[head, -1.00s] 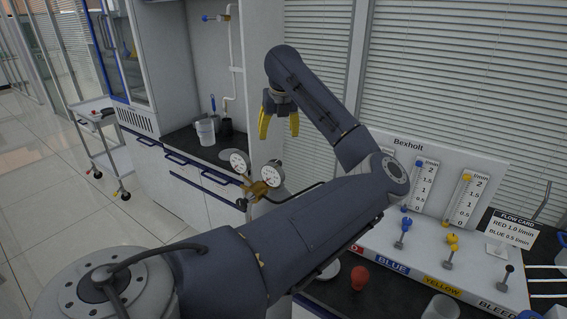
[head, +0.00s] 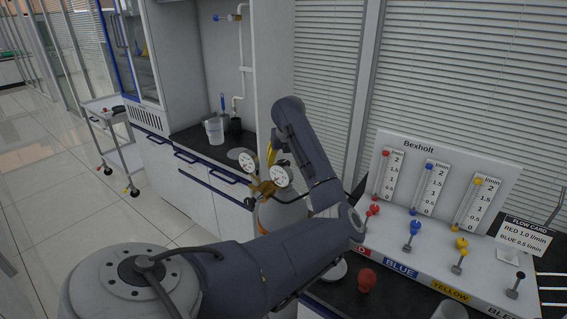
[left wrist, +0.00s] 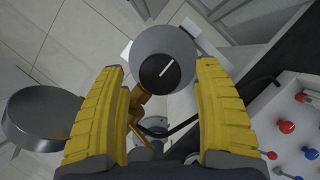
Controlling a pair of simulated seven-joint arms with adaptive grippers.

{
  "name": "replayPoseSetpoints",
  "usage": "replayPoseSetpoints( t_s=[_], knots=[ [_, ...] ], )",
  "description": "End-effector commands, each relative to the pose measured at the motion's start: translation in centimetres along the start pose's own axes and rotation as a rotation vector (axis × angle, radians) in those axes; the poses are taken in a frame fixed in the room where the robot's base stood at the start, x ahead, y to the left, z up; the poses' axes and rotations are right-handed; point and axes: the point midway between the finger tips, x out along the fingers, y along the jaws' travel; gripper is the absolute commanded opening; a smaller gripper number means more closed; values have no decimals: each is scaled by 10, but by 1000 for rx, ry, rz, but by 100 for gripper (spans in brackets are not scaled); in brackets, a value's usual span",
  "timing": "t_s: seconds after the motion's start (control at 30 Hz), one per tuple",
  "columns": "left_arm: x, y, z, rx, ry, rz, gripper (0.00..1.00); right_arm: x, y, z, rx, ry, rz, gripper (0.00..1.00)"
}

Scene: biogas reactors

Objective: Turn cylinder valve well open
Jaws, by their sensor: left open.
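A grey gas cylinder (head: 287,217) stands beside the bench, with a brass regulator (head: 263,187) and two white-faced gauges (head: 281,176) on top. In the left wrist view, a round black valve knob (left wrist: 160,73) with a white line sits above the cylinder's grey shoulder (left wrist: 178,43). The line slants up to the right. My left gripper (head: 270,153) points down at the cylinder top, partly hidden behind a gauge in the head view. Its yellow fingers are open on either side of the knob, with visible gaps. My right gripper is not in view.
The Bexholt flow panel (head: 440,180), with red, blue and yellow knobs, stands on the right bench. A red bulb-shaped object (head: 367,280) lies in front. A dark hose (left wrist: 183,128) runs from the regulator.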

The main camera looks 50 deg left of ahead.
Motion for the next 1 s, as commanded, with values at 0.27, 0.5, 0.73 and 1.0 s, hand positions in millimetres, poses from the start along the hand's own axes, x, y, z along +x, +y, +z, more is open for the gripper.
replayPoseSetpoints(
  t_s=[0.27,0.5,0.73,1.0],
  knots=[
    [10,0,0,1,0,0,68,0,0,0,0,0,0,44],
    [10,0,0,0,0,0,68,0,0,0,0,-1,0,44],
    [9,0,0,0,0,0,44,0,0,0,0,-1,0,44],
    [9,0,0,0,0,0,13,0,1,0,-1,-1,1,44]
  ],
)
